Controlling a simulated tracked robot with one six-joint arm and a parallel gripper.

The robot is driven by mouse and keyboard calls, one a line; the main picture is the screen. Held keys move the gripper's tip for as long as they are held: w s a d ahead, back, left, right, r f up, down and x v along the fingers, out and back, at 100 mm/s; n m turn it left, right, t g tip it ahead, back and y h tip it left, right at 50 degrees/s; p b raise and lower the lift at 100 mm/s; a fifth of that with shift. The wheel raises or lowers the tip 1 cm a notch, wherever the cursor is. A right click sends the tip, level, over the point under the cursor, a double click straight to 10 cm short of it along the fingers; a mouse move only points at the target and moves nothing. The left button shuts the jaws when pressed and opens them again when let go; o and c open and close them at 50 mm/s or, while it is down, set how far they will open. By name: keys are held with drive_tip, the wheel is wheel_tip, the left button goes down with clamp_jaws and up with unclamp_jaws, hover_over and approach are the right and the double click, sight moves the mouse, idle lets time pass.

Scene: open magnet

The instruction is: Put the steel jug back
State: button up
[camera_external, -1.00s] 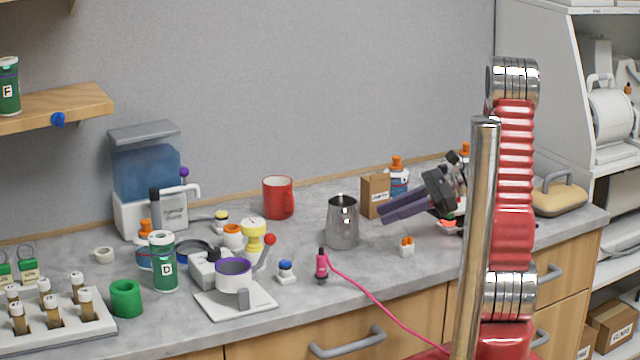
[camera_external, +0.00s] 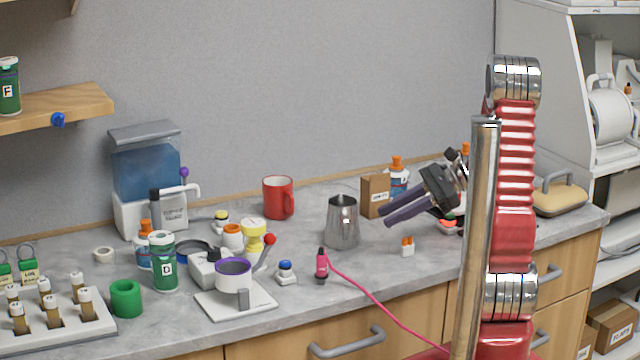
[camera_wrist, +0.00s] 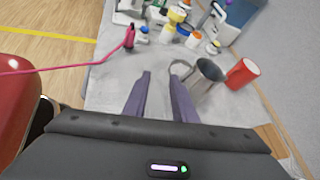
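The steel jug (camera_external: 342,222) stands upright on the grey worktop, near the middle of the external view. In the wrist view the jug (camera_wrist: 207,76) is right of my fingers, its loop handle facing left towards them. My gripper (camera_external: 384,214) is to the right of the jug in the external view, its fingers pointing left. In the wrist view my gripper (camera_wrist: 160,76) is open, with bare worktop between the fingers. The right fingertip appears close to the jug's handle; I cannot tell whether they touch.
A red mug (camera_external: 278,198) stands behind the jug, and a cardboard box (camera_external: 375,195) stands behind my fingers. A pink device (camera_external: 321,265) with a cord and a small orange-topped item (camera_external: 407,246) are in front. The left worktop is crowded with bottles and a scale.

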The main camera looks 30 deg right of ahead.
drive_tip(key=s+a+r+n+h, duration=0.1)
drive_tip(key=s+r+n+h, duration=0.2)
drive_tip(key=s+n+h, duration=0.3)
drive_tip(key=s+a+r+n+t+h, duration=0.1)
drive_tip(key=s+r+n+h, duration=0.2)
drive_tip(key=n, duration=1)
drive_tip(key=s+h, duration=0.3)
drive_tip(key=s, duration=0.2)
drive_tip(key=shift+s+r, duration=0.3)
drive_tip(key=shift+s, duration=0.05)
drive_tip(key=shift+o, duration=0.5)
